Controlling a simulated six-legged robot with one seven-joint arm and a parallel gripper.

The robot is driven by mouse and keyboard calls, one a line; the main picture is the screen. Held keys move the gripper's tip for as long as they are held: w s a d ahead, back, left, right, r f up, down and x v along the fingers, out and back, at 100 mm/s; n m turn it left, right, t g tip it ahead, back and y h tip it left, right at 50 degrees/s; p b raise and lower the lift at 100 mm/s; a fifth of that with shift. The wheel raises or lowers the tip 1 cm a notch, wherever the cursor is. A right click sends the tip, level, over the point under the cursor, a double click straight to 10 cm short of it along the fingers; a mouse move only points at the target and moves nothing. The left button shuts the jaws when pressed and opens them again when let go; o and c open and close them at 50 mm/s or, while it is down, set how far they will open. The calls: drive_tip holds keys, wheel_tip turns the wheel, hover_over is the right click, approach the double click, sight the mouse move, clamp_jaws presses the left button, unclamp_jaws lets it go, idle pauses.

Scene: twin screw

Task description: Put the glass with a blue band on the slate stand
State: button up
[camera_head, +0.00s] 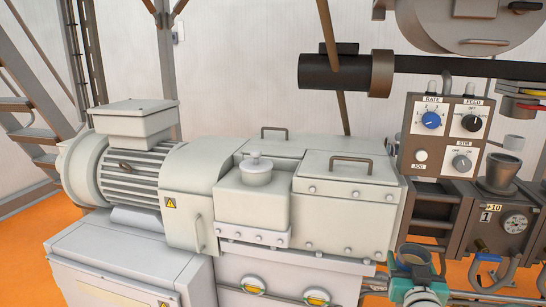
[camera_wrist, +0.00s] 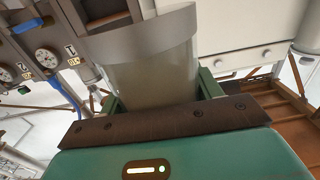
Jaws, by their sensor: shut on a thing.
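My gripper (camera_wrist: 160,98) fills the lower part of the wrist view, with green fingers on both sides of a pale, see-through glass (camera_wrist: 152,76). It is shut on this glass. The glass shows a wide grey band (camera_wrist: 142,32) at its upper end in the picture; I see no blue on it. I cannot make out a slate stand or a blue-banded glass in either view.
A large pale machine (camera_head: 300,205) with lids and handles fills the middle. A control panel (camera_head: 440,135) stands to its right. Near it are a dark funnel-like cup (camera_head: 499,172) and a gauge (camera_head: 515,223). A black pipe (camera_head: 440,66) crosses above. Gauges (camera_wrist: 47,58) also show in the wrist view.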

drive_tip(key=w+a+f+n+y, duration=0.1)
drive_tip(key=w+a+f, duration=0.3)
drive_tip(key=a+f, duration=0.2)
drive_tip(key=w+a+f+n+y, duration=0.1)
drive_tip(key=w+a+f, duration=0.3)
drive_tip(key=f, duration=0.7)
drive_tip(key=w+a+f+n+y, duration=0.1)
drive_tip(key=w+a+f+y, duration=0.2)
drive_tip(key=a+f, duration=0.5)
drive_tip(key=shift+w+a+f+t, duration=0.35)
drive_tip(key=shift+w+f, duration=0.2)
drive_tip(key=shift+w, duration=0.25)
